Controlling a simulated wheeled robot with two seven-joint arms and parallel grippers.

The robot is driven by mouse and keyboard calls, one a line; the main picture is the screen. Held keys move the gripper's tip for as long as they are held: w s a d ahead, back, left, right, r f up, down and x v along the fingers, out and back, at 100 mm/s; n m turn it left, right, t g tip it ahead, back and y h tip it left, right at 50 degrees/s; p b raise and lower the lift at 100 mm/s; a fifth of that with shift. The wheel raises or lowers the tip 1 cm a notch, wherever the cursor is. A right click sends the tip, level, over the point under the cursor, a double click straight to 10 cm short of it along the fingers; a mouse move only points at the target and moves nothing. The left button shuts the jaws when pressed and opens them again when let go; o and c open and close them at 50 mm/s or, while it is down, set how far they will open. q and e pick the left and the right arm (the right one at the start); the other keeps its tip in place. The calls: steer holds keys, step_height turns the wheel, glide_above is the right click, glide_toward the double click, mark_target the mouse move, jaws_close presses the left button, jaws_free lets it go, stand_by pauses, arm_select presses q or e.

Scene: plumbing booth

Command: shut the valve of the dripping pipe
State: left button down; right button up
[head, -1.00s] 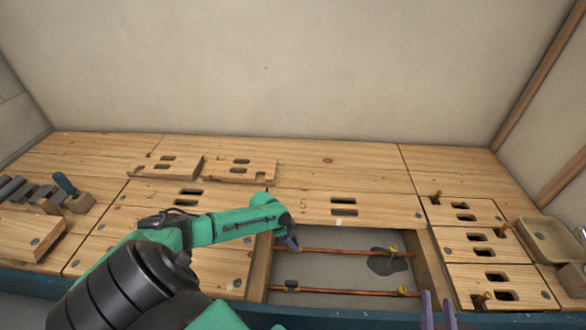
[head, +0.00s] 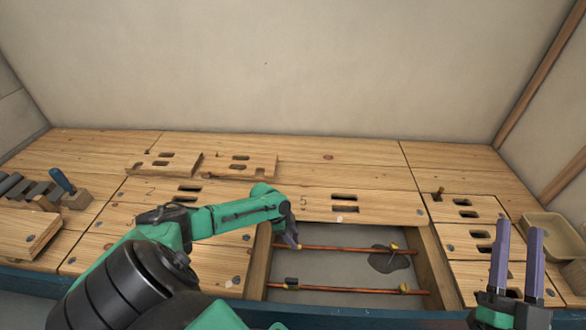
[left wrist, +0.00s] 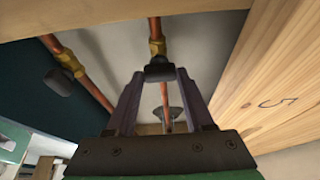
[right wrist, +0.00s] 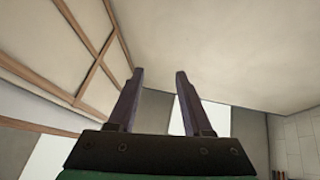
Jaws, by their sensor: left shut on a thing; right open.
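Two copper pipes run through the open floor bay, a back pipe (head: 340,249) and a front pipe (head: 345,290). A dark wet patch (head: 382,263) lies under the right part of the back pipe, near a brass fitting (head: 393,248). My left gripper (head: 292,245) is at the back pipe's left end. In the left wrist view it is shut on a black valve handle (left wrist: 160,70) below a brass valve body (left wrist: 157,47). The front pipe's valve has its own black handle (head: 291,283). My right gripper (head: 519,228) is open and empty, raised at the right.
A board marked 5 (head: 375,209) lies just behind the bay, and a wooden joist (head: 437,268) bounds it on the right. Two loose boards (head: 238,167) lie further back. Tools and blocks (head: 75,199) are at the left, and a beige tray (head: 551,238) at the far right.

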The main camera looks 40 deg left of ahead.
arm_select(q)
steer(key=shift+c, duration=1.4)
jaws_free()
steer(key=shift+r, duration=0.15)
arm_select(e)
steer(key=shift+w+f, duration=0.1)
arm_select(q)
steer(key=shift+p+v, duration=0.85)
steer(key=shift+v, duration=0.35)
arm_select(e)
steer(key=s+a+f+m+g+h+p, duration=0.1)
steer(key=s+f+g, duration=0.25)
steer(key=f, duration=0.65)
steer(key=s+a+f+g+h, duration=0.1)
steer(key=s+f+g, duration=0.3)
steer(key=f, duration=0.5)
steer(key=s+f+m+g+p, duration=0.1)
steer(key=s+f+g, duration=0.3)
steer(key=f, duration=0.6)
arm_select(q)
steer(key=p+v, duration=0.4)
steer(key=v, duration=0.7)
steer(key=shift+r, duration=0.4)
arm_select(e)
steer(key=shift+n, duration=0.5)
steer(key=r, duration=0.2)
steer(key=s+r, duration=0.1)
steer(key=r, duration=0.2)
steer(key=shift+s+a+r, duration=0.15)
steer(key=shift+s+r, duration=0.05)
